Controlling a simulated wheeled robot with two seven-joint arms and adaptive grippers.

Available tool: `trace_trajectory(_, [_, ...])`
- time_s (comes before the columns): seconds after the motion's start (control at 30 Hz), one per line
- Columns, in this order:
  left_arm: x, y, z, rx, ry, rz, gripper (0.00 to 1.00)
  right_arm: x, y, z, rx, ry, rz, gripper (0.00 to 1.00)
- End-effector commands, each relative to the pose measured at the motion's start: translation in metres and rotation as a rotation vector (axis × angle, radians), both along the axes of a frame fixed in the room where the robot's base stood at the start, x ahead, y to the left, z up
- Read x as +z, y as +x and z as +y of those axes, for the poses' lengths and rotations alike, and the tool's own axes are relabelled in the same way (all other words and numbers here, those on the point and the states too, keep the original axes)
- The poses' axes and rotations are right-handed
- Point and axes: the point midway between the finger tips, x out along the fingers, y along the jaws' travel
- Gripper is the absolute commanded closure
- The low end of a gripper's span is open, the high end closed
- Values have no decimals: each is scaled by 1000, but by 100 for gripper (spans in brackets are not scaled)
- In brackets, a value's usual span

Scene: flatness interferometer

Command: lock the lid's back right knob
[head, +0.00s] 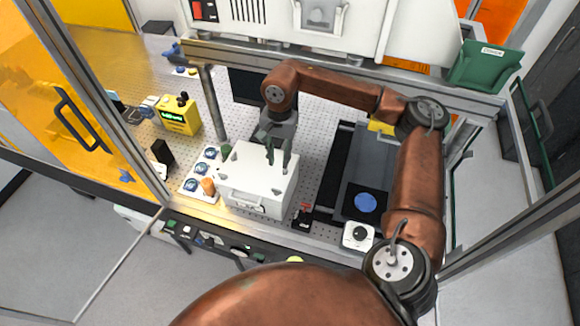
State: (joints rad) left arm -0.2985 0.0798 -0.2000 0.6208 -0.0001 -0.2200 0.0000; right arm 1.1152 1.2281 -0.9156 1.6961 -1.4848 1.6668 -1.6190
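A white box with a flat lid (254,178) stands on the perforated bench top. Small dark knobs show on the lid near its corners, such as one at the left (223,177). My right gripper (278,167) reaches down from the back over the lid's back right part. Its two dark fingers are apart, with a gap between them, and point down at the lid. The back right knob is hidden or too small to make out at the fingertips, so I cannot tell whether they touch it. My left gripper is not in view.
A white tray with round blue-centred parts (197,182) lies left of the box. A dark stage with a blue disc (365,203) is at the right. A yellow instrument (178,116) stands back left. A metal post (213,103) and frame bars surround the bench.

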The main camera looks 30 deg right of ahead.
Motion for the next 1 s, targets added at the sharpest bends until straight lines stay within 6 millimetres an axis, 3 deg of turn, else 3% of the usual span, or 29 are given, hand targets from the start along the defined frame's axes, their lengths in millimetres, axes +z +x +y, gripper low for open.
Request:
trace_trajectory(0.03, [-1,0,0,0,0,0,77,4,5,-15,-21,-41,-22,77])
trace_trajectory(0.17, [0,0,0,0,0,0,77,3,10,-29,-47,-85,-44,77])
trace_trajectory(0.63, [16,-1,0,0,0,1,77,-61,10,-28,-44,-82,-42,77])
trace_trajectory(1.0, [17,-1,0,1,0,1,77,-71,10,-28,-43,-81,-44,77])
